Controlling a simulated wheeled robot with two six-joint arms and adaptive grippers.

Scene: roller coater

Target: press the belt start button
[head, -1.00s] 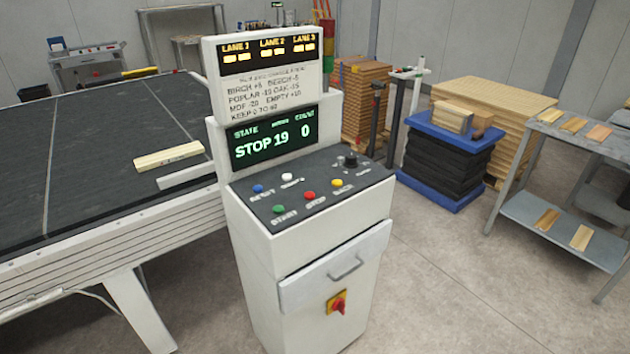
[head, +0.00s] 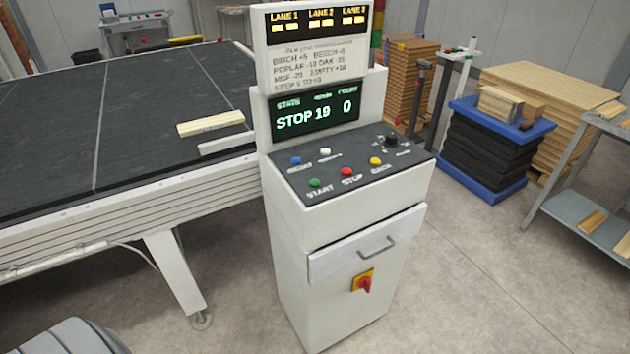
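The control console (head: 350,235) stands upright in the middle of the head view. Its sloped dark panel carries a green button (head: 314,183) labelled START at the front left. A red button (head: 346,171) labelled STOP sits to its right. A yellow button (head: 375,161), a blue button (head: 295,160), a white button (head: 325,151) and a black knob (head: 391,141) are also on the panel. Neither of my grippers is in view.
A wide dark belt table (head: 80,150) lies left of the console, with a light wood board (head: 211,123) on it. A blue lift platform (head: 485,190) and a grey rack (head: 575,215) stand to the right. The floor in front of the console is clear.

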